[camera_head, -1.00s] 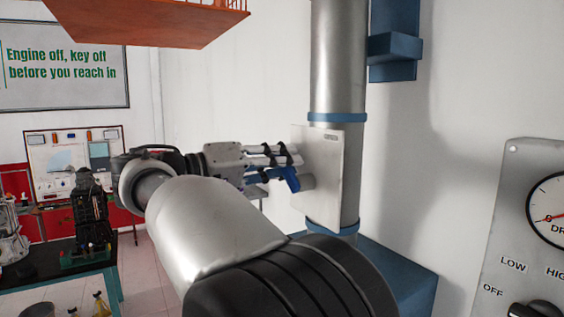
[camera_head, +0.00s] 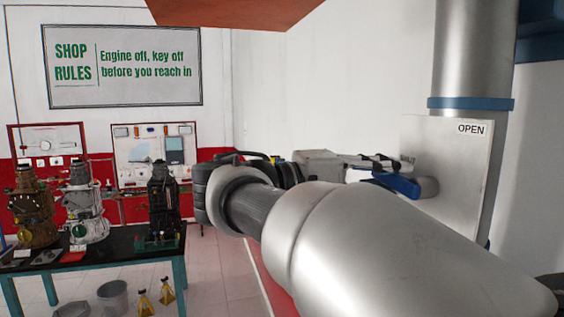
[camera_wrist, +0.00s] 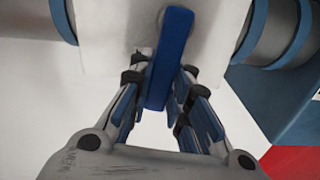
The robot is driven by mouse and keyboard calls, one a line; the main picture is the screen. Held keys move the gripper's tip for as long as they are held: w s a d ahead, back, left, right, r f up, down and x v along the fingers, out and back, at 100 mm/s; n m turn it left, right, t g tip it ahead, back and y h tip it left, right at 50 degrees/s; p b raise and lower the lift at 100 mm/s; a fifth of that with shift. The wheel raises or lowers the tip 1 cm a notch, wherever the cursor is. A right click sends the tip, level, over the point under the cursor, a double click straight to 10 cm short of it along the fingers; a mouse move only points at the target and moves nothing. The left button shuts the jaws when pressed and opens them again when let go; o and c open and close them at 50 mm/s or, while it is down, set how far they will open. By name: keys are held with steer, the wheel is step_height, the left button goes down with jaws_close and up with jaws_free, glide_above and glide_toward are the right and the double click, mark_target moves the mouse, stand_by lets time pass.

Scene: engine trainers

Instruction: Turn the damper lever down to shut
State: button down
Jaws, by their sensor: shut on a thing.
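The blue damper lever (camera_head: 403,186) sits on a pale plate (camera_head: 455,185) on the metal duct (camera_head: 472,55). The plate reads OPEN at its upper right. In the head view the lever runs from the gripper toward a round grey hub (camera_head: 428,187). My gripper (camera_head: 385,165) is at the lever, partly hidden by my arm. In the wrist view the lever (camera_wrist: 170,45) lies between the two fingers of my gripper (camera_wrist: 160,80), which are shut on it. No SHUT marking is visible.
A blue band (camera_head: 470,104) circles the duct. An orange-red overhead shape (camera_head: 235,10) hangs above. At left, a dark-topped bench (camera_head: 100,245) holds several engine models, with a bucket (camera_head: 113,297) and yellow stands on the floor. Open white wall lies behind the arm.

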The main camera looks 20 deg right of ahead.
steer(key=shift+f+n, duration=0.3)
steer(key=shift+n, duration=0.3)
steer(key=shift+f, duration=0.1)
steer(key=c, duration=1.5)
jaws_free()
steer(key=a, duration=0.7)
steer(key=shift+s+a, duration=0.1)
steer(key=shift+a, duration=0.2)
